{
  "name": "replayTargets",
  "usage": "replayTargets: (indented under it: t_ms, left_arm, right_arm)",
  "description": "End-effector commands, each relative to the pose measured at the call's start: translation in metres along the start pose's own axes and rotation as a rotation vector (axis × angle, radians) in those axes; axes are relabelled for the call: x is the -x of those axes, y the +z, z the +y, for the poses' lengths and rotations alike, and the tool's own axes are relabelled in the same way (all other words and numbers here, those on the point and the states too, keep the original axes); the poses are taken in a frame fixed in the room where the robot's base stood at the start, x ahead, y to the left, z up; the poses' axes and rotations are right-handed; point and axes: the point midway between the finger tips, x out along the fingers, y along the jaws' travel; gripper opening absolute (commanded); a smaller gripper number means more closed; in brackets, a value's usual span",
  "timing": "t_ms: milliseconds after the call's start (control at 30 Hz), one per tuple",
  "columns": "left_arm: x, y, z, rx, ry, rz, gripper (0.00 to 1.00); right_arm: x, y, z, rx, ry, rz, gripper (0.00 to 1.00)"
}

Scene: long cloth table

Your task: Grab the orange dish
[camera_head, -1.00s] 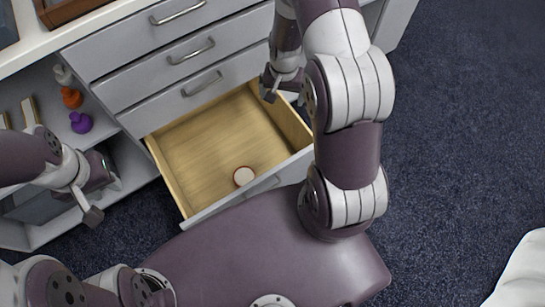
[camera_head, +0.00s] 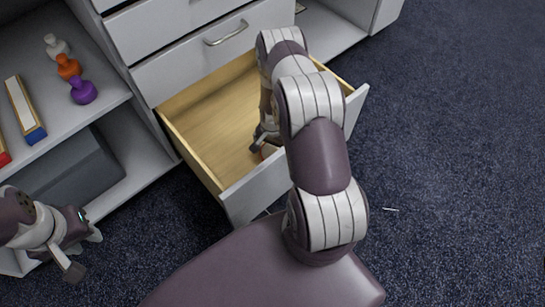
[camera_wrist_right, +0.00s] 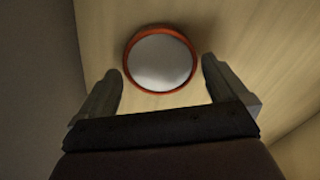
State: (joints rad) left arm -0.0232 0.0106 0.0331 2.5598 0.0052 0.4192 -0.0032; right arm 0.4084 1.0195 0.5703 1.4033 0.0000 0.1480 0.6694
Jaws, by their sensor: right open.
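The orange dish (camera_wrist_right: 160,60) lies on the wooden floor of the open drawer, round with an orange rim and a pale inside. In the head view only a sliver of the dish (camera_head: 268,151) shows beside my right gripper (camera_head: 260,138), which reaches down into the drawer. In the right wrist view my right gripper (camera_wrist_right: 162,88) is open, with one finger on each side of the near part of the dish and nothing held. My left gripper (camera_head: 83,243) is at the lower left, away from the drawer; its finger gap is unclear.
The open drawer (camera_head: 190,150) has wooden walls close around my right gripper. Shelves at left hold white, orange and purple figures (camera_head: 82,90), narrow boxes (camera_head: 24,108) and a grey bin (camera_head: 75,170). Dark carpet (camera_head: 450,150) at right is mostly clear.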

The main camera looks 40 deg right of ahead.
Motion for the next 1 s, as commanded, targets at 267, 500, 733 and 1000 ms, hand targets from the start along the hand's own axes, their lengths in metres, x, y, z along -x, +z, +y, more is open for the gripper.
replayTargets:
  t_ms: [267, 500, 733, 1000]
  left_arm:
    - [-0.017, 0.002, 0.000, 0.000, 0.000, -0.001, 0.36]
    - [-0.017, 0.002, 0.000, 0.000, 0.000, 0.000, 0.36]
    - [-0.016, 0.002, 0.000, 0.000, 0.000, -0.001, 0.36]
    - [0.009, -0.001, 0.000, 0.000, 0.000, -0.001, 0.36]
  right_arm:
    - [-0.024, 0.000, 0.000, 0.000, 0.000, 0.000, 1.00]
    - [-0.024, 0.000, 0.000, 0.001, 0.000, 0.000, 0.38]
    - [-0.022, 0.000, -0.001, 0.001, -0.001, 0.001, 0.37]
    - [0.010, -0.001, -0.001, 0.001, -0.002, 0.002, 0.37]
